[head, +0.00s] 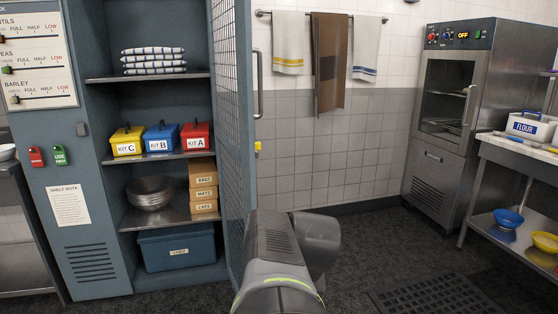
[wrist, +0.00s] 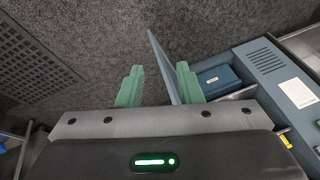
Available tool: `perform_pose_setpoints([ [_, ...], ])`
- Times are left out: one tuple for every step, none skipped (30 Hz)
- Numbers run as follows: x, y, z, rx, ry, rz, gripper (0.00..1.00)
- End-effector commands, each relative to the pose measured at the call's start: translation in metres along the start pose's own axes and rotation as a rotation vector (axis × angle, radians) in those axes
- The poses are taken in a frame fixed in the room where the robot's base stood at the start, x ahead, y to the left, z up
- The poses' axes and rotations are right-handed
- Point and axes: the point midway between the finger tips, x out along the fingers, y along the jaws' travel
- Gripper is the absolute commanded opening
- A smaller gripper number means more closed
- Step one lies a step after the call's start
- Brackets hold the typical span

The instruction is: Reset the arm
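My gripper (wrist: 159,86) shows in the wrist view with two green fingers spread wide apart. Nothing is between the fingers except dark floor and the edge of the cabinet door. My arm is at the bottom centre of the head view, in front of the open cabinet door; my fingers do not show there.
The blue cabinet (head: 98,204) stands at left with its mesh door (head: 232,120) open towards my arm. It holds yellow, blue and red kit boxes, bowls and a lower blue box (head: 177,247). A steel oven (head: 451,120) and bench (head: 520,155) stand at right. Floor between is clear, with a drain grate (head: 440,300).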

Motion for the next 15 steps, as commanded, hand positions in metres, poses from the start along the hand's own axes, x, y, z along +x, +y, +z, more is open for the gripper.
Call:
perform_pose_setpoints([
  [-0.001, 0.004, 0.005, 0.012, -0.012, 0.005, 0.33],
  [-0.002, 0.006, 0.01, 0.018, -0.018, 0.007, 0.33],
  [-0.003, 0.008, 0.015, 0.027, -0.025, 0.011, 0.33],
  [-0.003, 0.01, 0.018, 0.033, -0.031, 0.013, 0.33],
  [-0.004, 0.012, 0.022, 0.039, -0.037, 0.015, 0.33],
  [-0.004, 0.015, 0.026, 0.045, -0.045, 0.017, 0.33],
  [-0.004, 0.017, 0.029, 0.05, -0.051, 0.019, 0.33],
  [-0.004, 0.018, 0.032, 0.054, -0.056, 0.02, 0.33],
  [-0.004, 0.02, 0.035, 0.059, -0.062, 0.022, 0.33],
  [-0.004, 0.021, 0.037, 0.063, -0.065, 0.023, 0.33],
  [-0.005, 0.022, 0.039, 0.065, -0.068, 0.024, 0.33],
  [-0.005, 0.024, 0.041, 0.069, -0.071, 0.025, 0.33],
  [-0.005, 0.024, 0.042, 0.071, -0.073, 0.026, 0.33],
  [-0.005, 0.025, 0.043, 0.073, -0.075, 0.027, 0.33],
  [-0.005, 0.025, 0.044, 0.075, -0.076, 0.027, 0.33],
])
